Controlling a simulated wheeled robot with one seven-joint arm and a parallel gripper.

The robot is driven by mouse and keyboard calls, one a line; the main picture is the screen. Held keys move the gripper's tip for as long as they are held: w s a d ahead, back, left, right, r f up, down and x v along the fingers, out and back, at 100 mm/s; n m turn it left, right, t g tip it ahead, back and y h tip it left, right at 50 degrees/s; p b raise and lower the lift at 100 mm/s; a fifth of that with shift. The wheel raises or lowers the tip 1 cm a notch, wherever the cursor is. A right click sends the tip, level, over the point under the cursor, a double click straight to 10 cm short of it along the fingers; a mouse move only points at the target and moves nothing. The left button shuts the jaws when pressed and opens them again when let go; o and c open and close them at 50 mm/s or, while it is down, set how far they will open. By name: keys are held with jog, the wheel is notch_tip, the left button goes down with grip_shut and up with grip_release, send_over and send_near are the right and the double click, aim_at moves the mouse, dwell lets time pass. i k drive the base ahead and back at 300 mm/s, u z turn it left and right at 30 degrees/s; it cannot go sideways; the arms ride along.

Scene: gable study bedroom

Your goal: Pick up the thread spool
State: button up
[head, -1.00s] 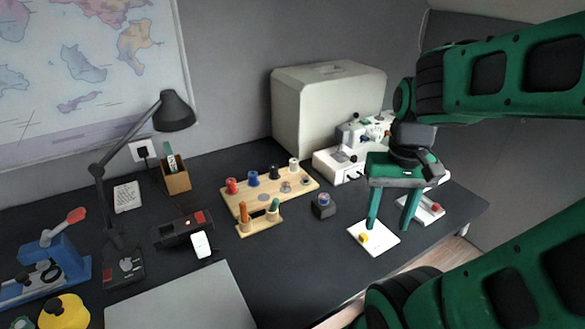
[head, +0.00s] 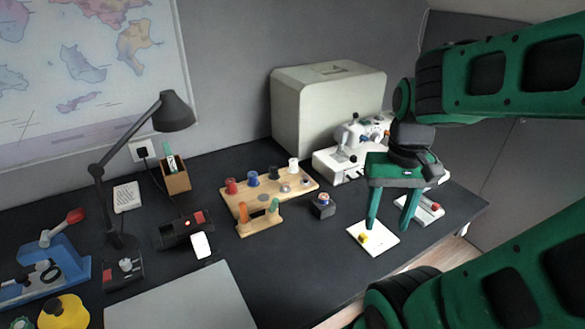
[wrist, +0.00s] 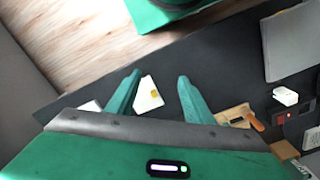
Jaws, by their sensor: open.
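Spool-like pieces stand on a wooden rack (head: 285,203): a red one (head: 230,186), a blue one (head: 253,179), a dark one (head: 273,173) and a white one (head: 293,165). A small yellow piece (head: 363,238) lies on a white square pad (head: 379,242); I cannot tell whether it is a spool. My gripper (head: 389,225) is open and empty, fingers down over the desk's right part, near the white pad. In the wrist view the pad (wrist: 148,100) shows between the fingers (wrist: 160,76).
A white sewing machine (head: 340,166) and a large pale case (head: 330,105) stand behind my gripper. A desk lamp (head: 172,112), a blue tool (head: 50,268) and a grey panel (head: 180,300) are at the left. The desk's front middle is clear.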

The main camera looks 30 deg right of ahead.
aim_at(294, 163)
jog(key=u, duration=1.5)
jog(key=k, duration=1.15)
jog(key=z, duration=1.5)
jog(key=i, duration=1)
jog(key=u, duration=0.05)
